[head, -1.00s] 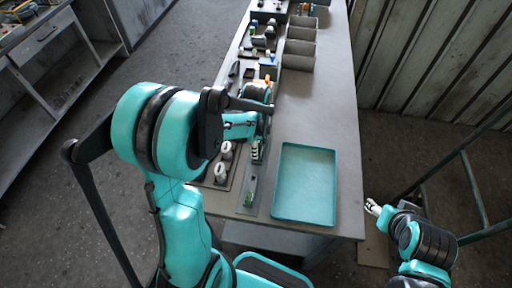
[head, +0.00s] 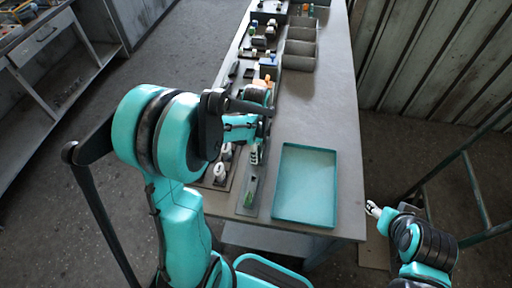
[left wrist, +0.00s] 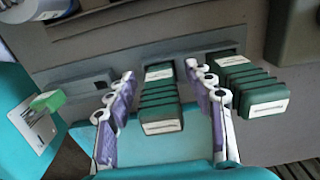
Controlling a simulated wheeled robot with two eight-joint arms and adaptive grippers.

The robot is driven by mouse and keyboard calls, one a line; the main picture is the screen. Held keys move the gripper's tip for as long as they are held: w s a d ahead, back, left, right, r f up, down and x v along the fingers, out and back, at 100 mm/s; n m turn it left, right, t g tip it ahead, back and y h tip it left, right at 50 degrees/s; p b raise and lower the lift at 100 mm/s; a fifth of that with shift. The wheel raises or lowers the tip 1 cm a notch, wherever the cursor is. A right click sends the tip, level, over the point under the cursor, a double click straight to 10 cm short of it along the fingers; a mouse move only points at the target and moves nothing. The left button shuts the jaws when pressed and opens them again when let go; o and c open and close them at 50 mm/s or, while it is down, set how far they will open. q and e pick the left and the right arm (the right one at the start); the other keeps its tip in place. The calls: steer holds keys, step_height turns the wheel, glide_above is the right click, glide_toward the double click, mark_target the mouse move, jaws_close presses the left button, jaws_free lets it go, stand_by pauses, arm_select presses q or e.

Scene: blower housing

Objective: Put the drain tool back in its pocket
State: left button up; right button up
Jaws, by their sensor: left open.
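Several green pieces show in the left wrist view, and I cannot tell for sure which is the drain tool. One ribbed green block with white labels (left wrist: 160,104) stands at a slot of a grey strip, between the fingers of my left gripper (left wrist: 165,110). The gripper is open, with a gap on both sides of the block. A second ribbed green block (left wrist: 252,88) is right of the right finger. A dark slot (left wrist: 96,84) shows left of the fingers. In the head view, my left gripper (head: 256,153) is over the grey strip (head: 245,208). My right gripper (head: 373,208) is beyond the bench's right edge, too small to read.
An empty teal tray (head: 305,212) lies right of the strip. White-topped pieces (head: 220,172) stand left of the strip. Grey bins (head: 299,48) and small parts line the bench farther back. The bench right of the bins is clear.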

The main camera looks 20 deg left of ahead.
arm_select(q)
step_height(320, 180, up, 12)
stand_by(0.4)
stand_by(0.5)
